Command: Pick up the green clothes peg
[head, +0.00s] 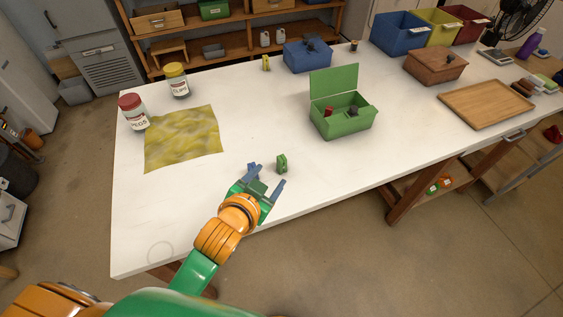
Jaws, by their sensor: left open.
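A small green clothes peg (282,163) stands on the white table in the head view. My left gripper (266,176) is open and empty, with its two blue-grey fingers pointing toward the peg from the lower left. The peg lies just beyond the fingertips and appears apart from them; I cannot tell the exact gap or the gripper's height above the table. My right gripper is not in view.
An open green box (343,124) with small items inside stands right of the peg. A yellow cloth (182,138) and two jars, one red-lidded (133,112) and one yellow-lidded (177,80), are at left. A wooden tray (487,105) is at right. The table around the peg is clear.

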